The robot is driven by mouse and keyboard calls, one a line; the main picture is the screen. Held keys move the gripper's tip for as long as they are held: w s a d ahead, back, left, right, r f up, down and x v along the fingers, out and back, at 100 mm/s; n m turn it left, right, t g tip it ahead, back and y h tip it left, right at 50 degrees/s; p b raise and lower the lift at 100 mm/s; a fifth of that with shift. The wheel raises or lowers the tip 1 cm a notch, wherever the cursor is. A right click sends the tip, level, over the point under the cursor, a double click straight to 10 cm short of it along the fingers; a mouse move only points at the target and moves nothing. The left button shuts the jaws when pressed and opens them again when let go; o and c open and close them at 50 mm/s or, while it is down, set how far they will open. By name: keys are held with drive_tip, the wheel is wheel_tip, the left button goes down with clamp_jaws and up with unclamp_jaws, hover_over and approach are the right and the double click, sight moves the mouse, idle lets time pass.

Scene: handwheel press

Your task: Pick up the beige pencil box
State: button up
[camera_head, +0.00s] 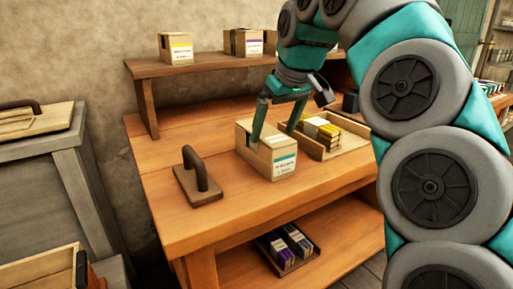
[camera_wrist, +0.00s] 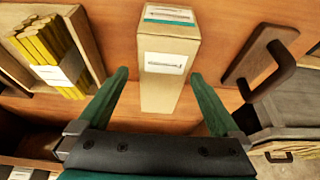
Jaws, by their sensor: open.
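The beige pencil box (camera_head: 270,160) stands upright on the wooden workbench, with a white and teal label on its front. In the wrist view the box (camera_wrist: 168,84) lies between the two green fingers, with a small gap on each side. My gripper (camera_head: 274,134) reaches down over the box from above, its fingers apart. In the wrist view my gripper (camera_wrist: 160,76) is open and holds nothing.
A wooden tray (camera_head: 345,150) with yellow pencil bundles (camera_head: 321,130) stands just right of the box. A dark-handled wooden block (camera_head: 197,176) sits to its left. More beige boxes (camera_head: 175,48) stand on the raised shelf (camera_head: 205,65) behind. The bench front is clear.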

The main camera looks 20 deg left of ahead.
drive_tip(key=shift+w+a+f, duration=0.15)
drive_tip(key=shift+w+a, duration=0.05)
drive_tip(key=shift+a, duration=0.05)
drive_tip(key=shift+a+p+x, duration=0.15)
drive_tip(key=shift+x, duration=1.75)
drive_tip(key=shift+a+p+x, duration=0.15)
drive_tip(key=shift+x, duration=1.7)
drive_tip(key=shift+c, duration=0.2)
drive_tip(key=c, duration=1.4)
